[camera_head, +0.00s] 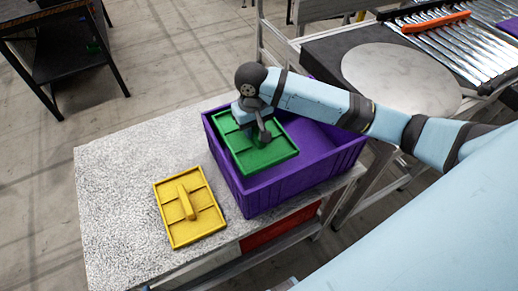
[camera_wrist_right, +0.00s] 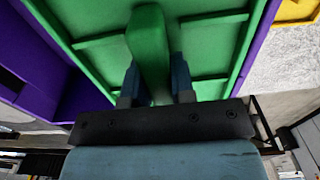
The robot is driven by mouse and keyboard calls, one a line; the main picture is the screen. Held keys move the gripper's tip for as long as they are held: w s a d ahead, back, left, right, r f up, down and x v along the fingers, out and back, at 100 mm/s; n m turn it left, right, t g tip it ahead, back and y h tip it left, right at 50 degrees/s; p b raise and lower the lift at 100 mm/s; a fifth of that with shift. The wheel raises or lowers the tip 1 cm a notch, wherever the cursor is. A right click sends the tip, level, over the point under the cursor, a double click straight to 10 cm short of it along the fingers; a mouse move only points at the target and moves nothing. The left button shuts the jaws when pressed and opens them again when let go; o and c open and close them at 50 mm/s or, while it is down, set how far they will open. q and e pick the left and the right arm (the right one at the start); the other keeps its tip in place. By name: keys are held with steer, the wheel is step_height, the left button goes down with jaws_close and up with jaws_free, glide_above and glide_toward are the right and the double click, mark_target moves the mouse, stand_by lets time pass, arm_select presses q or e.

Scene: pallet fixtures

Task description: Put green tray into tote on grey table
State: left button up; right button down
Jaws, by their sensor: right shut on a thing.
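The green tray (camera_head: 268,154) is at the purple tote (camera_head: 292,188) on the grey speckled table (camera_head: 120,185). It lies over the left part of the tote's opening, roughly level; I cannot tell whether it touches the tote's walls or floor. My right gripper (camera_head: 263,134) comes down on the tray from above. In the right wrist view, the gripper (camera_wrist_right: 155,85) is shut on the raised handle of the green tray (camera_wrist_right: 210,45), a finger on each side. The tote's purple wall (camera_wrist_right: 85,100) shows beside it. My left gripper is not in view.
A yellow tray (camera_head: 205,215) with a raised handle lies on the table left of the tote. A roller conveyor (camera_head: 455,45) with an orange bar (camera_head: 436,22) and a round grey plate (camera_head: 400,78) are behind at right. The table's left part is clear.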

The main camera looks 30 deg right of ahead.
mark_target(254, 136)
step_height(254, 136, down, 10)
steer(key=shift+f, duration=1)
step_height(254, 136, down, 3)
steer(key=shift+f, duration=0.15)
steer(key=shift+f, duration=0.1)
steer(key=c, duration=1)
jaws_free()
steer(key=shift+o, duration=0.2)
step_height(254, 136, up, 12)
steer(key=shift+r, duration=0.1)
